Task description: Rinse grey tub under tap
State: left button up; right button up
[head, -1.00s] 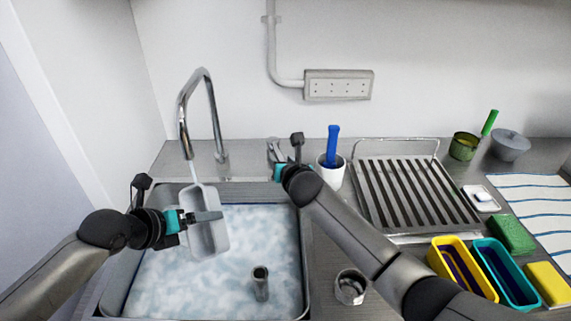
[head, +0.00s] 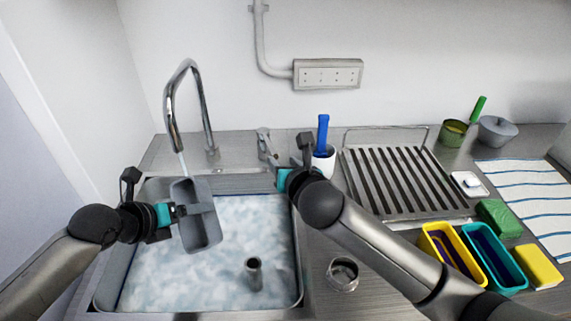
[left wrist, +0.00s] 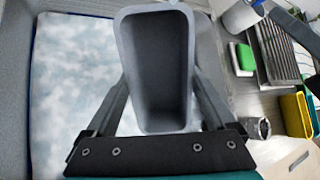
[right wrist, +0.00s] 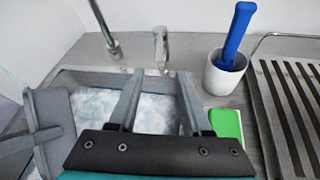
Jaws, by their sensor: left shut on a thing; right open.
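The grey tub (head: 204,232) is tilted over the sink (head: 300,265), its open side facing me. My left gripper (head: 190,210) is shut on its wall. In the left wrist view the tub (left wrist: 160,75) looks empty, between the fingers (left wrist: 160,105). The tap (head: 190,72) arches above, and a thin water stream (head: 182,162) comes down at the tub's far end. The tap lever (head: 265,142) stands right of the spout. My right gripper (right wrist: 158,95) is open and empty, in front of and apart from the lever (right wrist: 160,48).
Foamy water fills the sink, with a grey upright pipe (head: 254,274) in it. A white pot with a blue-handled brush (head: 323,135), a draining rack (head: 400,180) and a steel cup (head: 343,273) stand right. Yellow (head: 427,243) and teal (head: 508,268) bins stand further right.

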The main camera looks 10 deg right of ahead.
jog(key=shift+s+r, duration=0.25)
jog(key=shift+s, duration=0.35)
dwell(0.5)
